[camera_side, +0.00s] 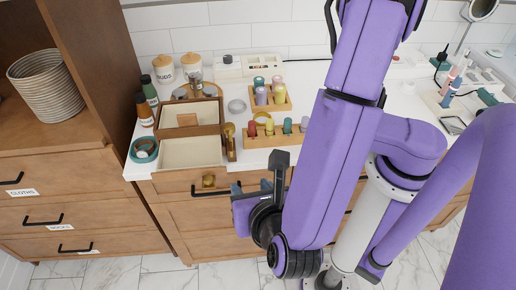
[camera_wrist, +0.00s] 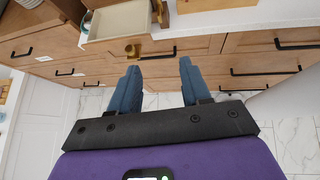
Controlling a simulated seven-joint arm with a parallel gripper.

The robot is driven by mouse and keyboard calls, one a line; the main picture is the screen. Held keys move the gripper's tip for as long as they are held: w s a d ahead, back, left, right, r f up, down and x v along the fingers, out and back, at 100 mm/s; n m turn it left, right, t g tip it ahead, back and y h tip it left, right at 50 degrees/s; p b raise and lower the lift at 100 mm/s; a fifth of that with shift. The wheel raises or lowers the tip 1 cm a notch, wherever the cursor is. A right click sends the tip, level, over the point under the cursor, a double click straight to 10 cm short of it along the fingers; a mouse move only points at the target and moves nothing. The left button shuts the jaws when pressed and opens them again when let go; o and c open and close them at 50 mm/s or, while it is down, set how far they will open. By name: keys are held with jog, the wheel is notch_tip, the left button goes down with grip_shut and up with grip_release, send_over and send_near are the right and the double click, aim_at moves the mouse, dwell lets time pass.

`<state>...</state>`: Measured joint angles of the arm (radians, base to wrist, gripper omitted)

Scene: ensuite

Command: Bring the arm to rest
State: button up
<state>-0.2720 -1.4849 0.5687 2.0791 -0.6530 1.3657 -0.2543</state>
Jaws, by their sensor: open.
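My gripper (camera_side: 252,187) is in front of the wooden drawer cabinet, below the counter edge, in the side view. In the wrist view my gripper (camera_wrist: 157,82) shows two blue fingers spread apart with nothing between them. Behind the gap are the cabinet's drawer fronts and a strip of marble floor. My purple arm hides part of the counter and cabinet in the side view.
A brass piece (camera_side: 209,181) is on a drawer front. A woven basket (camera_side: 49,86) is at left.

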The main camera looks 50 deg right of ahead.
jog(key=s+d+r+m+g+y, duration=0.2)
jog(key=d+m+g+y, duration=0.1)
jog(key=d+m, duration=0.4)
jog(key=s+d+r+m+g+y, duration=0.2)
jog(key=d+m+g, duration=0.4)
jog(key=d, duration=0.8)
jog(key=shift+d+r+m+y, duration=0.25)
jog(key=shift+r+m+y, duration=0.55)
jog(key=shift+m, duration=0.4)
